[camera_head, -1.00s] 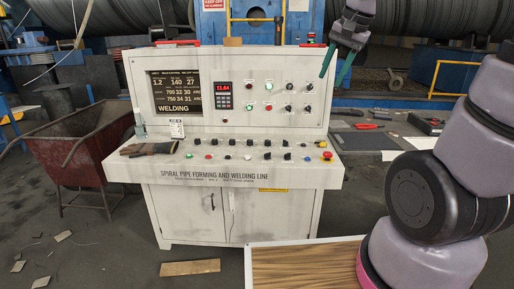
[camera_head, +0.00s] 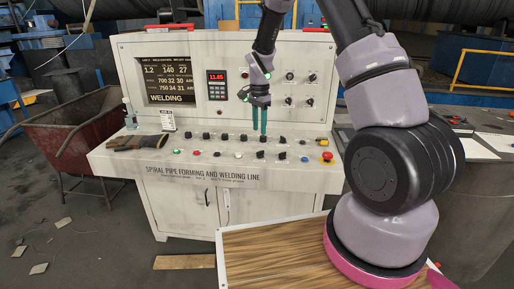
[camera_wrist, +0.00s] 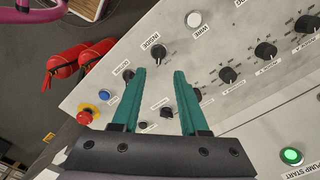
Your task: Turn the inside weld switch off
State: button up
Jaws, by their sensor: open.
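The white control console (camera_head: 215,177) has a sloped desk with rows of black rotary switches and round buttons. In the wrist view, a black rotary switch (camera_wrist: 158,52) has a label that appears to read INSIDE. It lies just past my gripper's fingertips (camera_wrist: 158,71), in line with the gap between them, and I see no contact. In the head view this switch appears to be the front-row black knob (camera_head: 260,154). My gripper (camera_head: 259,133) has green fingers, is open and empty, and points down over the right half of the desk.
Neighbouring black knobs (camera_wrist: 227,74), a white button (camera_wrist: 193,19), a blue button (camera_wrist: 106,97) and a red emergency stop (camera_wrist: 84,118) sit close by. The console's upright panel (camera_head: 300,65) stands behind my gripper. A wood-topped table (camera_head: 275,255) is in front at the right.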

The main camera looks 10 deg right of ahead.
aim_at(260, 154)
notch_tip(260, 154, down, 10)
jog(key=shift+r, duration=0.1)
dwell(0.4)
grip_shut()
